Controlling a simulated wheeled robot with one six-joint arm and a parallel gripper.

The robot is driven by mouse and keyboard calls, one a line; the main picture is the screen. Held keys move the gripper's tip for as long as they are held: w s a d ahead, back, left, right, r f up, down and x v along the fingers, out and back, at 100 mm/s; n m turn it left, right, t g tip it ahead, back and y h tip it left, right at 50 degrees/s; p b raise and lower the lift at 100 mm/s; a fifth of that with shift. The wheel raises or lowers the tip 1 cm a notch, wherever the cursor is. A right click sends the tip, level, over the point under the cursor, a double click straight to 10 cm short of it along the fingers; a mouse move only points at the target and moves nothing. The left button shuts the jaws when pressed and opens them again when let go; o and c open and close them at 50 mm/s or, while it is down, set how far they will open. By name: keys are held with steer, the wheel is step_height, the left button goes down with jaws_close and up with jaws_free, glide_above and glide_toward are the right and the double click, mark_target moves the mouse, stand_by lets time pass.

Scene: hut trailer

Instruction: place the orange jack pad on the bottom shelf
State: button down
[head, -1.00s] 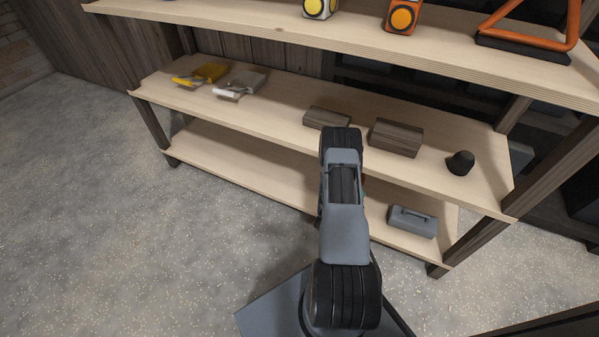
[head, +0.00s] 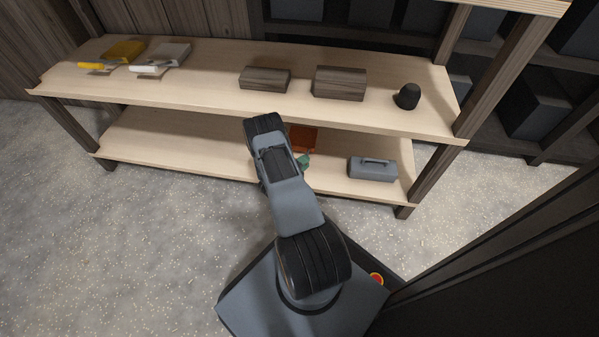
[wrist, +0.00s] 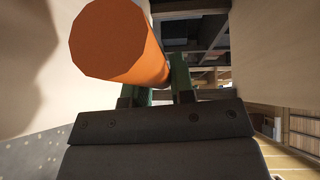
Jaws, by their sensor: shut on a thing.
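The orange jack pad (head: 302,138) shows beside my forearm, in the gap between the middle shelf and the bottom shelf (head: 215,160). My gripper (head: 302,161) shows only as a small green part at the pad's near side; my arm hides the rest. In the wrist view the pad (wrist: 110,42) is a large orange, many-sided form at upper left. The green fingers of my gripper (wrist: 163,88) are shut on it. Pale board surfaces lie on both sides there. I cannot tell whether the pad touches the bottom shelf.
A grey toolbox (head: 372,169) stands on the bottom shelf to the right. The shelf's left stretch is bare. The middle shelf above (head: 210,85) holds two wooden blocks (head: 265,78), a black knob-like thing (head: 407,96) and trowels with boxes at left. A dark post stands right.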

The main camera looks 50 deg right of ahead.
steer(key=shift+w+a+f+b, duration=0.1)
steer(key=shift+w+f+b, duration=0.45)
steer(key=shift+w+f, duration=0.45)
step_height(320, 180, down, 3)
steer(key=shift+f+b, duration=0.1)
steer(key=shift+b, duration=0.7)
steer(key=c, duration=1)
jaws_free()
steer(key=shift+s, duration=0.1)
